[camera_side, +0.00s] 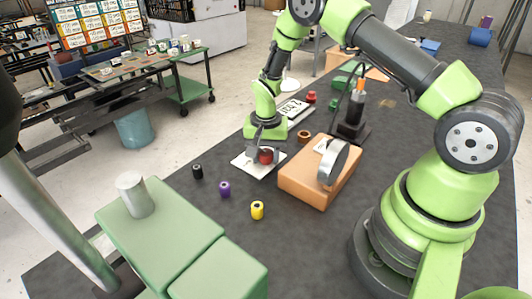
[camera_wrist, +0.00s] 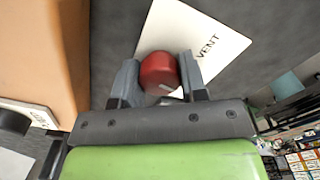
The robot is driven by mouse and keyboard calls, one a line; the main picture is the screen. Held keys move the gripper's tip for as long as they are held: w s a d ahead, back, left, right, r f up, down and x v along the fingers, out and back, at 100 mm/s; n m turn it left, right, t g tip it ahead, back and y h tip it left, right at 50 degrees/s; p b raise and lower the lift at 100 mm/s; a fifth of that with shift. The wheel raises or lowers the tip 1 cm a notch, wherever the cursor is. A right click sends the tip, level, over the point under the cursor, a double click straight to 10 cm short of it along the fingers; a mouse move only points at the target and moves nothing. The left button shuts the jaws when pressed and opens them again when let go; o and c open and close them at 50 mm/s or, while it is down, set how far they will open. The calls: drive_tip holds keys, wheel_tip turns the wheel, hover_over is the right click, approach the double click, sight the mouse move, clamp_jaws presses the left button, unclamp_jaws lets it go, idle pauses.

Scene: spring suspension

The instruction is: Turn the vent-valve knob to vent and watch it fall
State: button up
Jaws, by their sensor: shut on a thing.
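The red vent-valve knob (camera_wrist: 159,72) sits between the two fingers of my gripper (camera_wrist: 158,80) in the wrist view. Both fingers are closed on its sides. A white mark shows on the knob's near edge. The knob stands over a white card (camera_wrist: 222,40) printed VENT. In the side view, the knob (camera_side: 266,156) and card (camera_side: 243,161) lie on the dark table, left of an orange block, with my gripper (camera_side: 263,148) coming down from above. The orange block (camera_side: 302,187) carries a round gauge-like disc (camera_side: 333,163); its face is not readable.
Green blocks (camera_side: 160,240) with a grey cylinder (camera_side: 134,195) are at the lower left.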

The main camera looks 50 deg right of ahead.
sight(266, 152)
drive_tip(key=n, duration=0.5)
drive_tip(key=shift+n, duration=0.3)
drive_tip(key=n, duration=0.5)
drive_tip(key=shift+n, duration=0.3)
drive_tip(key=o, duration=0.9)
wheel_tip(266, 152, up, 10)
drive_tip(key=shift+r, duration=0.1)
